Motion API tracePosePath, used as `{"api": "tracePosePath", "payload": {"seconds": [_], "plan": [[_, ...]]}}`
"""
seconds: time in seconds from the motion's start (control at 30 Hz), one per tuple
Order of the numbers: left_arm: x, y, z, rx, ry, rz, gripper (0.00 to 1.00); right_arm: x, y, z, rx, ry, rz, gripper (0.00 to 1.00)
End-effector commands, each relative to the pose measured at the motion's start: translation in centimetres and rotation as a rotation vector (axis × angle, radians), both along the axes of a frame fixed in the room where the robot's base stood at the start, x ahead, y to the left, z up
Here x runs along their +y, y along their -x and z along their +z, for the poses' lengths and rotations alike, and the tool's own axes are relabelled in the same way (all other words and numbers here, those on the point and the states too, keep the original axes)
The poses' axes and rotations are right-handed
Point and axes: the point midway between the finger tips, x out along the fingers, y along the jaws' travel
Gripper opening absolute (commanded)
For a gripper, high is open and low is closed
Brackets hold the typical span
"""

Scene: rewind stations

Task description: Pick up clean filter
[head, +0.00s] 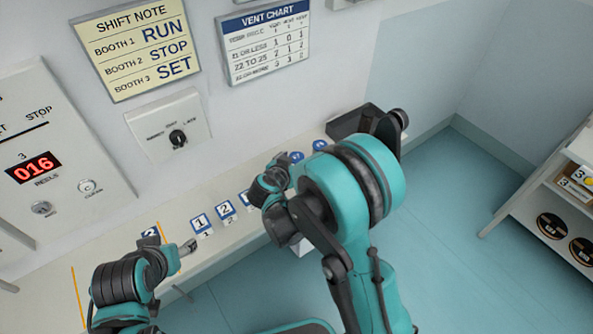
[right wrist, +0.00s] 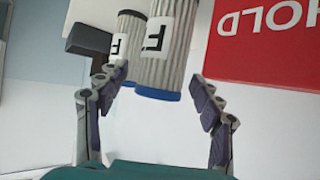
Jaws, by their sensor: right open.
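In the right wrist view a white pleated filter (right wrist: 165,50) with a blue end cap and a black F label lies ahead, between my right gripper's (right wrist: 162,80) spread fingers. The gripper is open, and the filter's blue end is near the fingertip level. I cannot tell if a finger touches it. A second pleated filter (right wrist: 127,42) with a dark cap and an F label is farther back on the left, partly behind the left finger. No marking reads as clean. In the head view my right arm hides the filters. My left gripper (head: 188,247) is at lower left; its jaw state is unclear.
A red HOLD panel (right wrist: 270,42) is at the right of the wrist view. The head view shows a wall bench with numbered labels (head: 226,209), a dark tray (head: 347,122), a control panel (head: 50,150) on the left and a shelf (head: 540,195) on the right. Blue floor lies between.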

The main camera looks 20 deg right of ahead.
Motion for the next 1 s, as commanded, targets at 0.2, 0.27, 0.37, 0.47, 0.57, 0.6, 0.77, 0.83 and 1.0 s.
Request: {"api": "tracePosePath", "payload": {"seconds": [0.2, 0.27, 0.37, 0.47, 0.57, 0.6, 0.77, 0.83, 1.0], "plan": [[0.0, 0.0, 0.0, 0.0, 0.0, 0.0, 0.61, -0.2, -0.2, -0.1, 0.0, 0.0, 0.0, 0.66], [0.0, 0.0, 0.0, 0.0, 0.0, 0.0, 0.61, -0.2, -0.2, -0.1, 0.0, 0.0, 0.0, 0.56], [0.0, 0.0, 0.0, 0.0, 0.0, 0.0, 0.61, -0.2, -0.2, -0.1, 0.0, 0.0, 0.0, 0.3], [0.0, 0.0, 0.0, 0.0, 0.0, 0.0, 0.61, -0.2, -0.2, -0.1, 0.0, 0.0, 0.0, 0.1], [0.0, 0.0, 0.0, 0.0, 0.0, 0.0, 0.61, -0.2, -0.2, -0.1, 0.001, -0.001, 0.0, 0.1], [0.0, 0.0, 0.0, 0.0, 0.0, 0.0, 0.61, -0.2, -0.2, -0.1, 0.001, -0.001, 0.0, 0.1], [0.0, 0.0, 0.1, 0.0, 0.0, 0.0, 0.61, -0.2, -0.2, 0.0, 0.001, -0.001, 0.0, 0.1], [0.0, 0.0, 0.2, 0.0, 0.0, 0.0, 0.61, -0.2, -0.2, 0.4, 0.001, -0.001, 0.0, 0.1], [0.0, 0.0, 1.3, 0.0, 0.0, 0.0, 0.61, -0.2, -0.2, 2.4, 0.001, -0.001, 0.0, 0.1]]}}
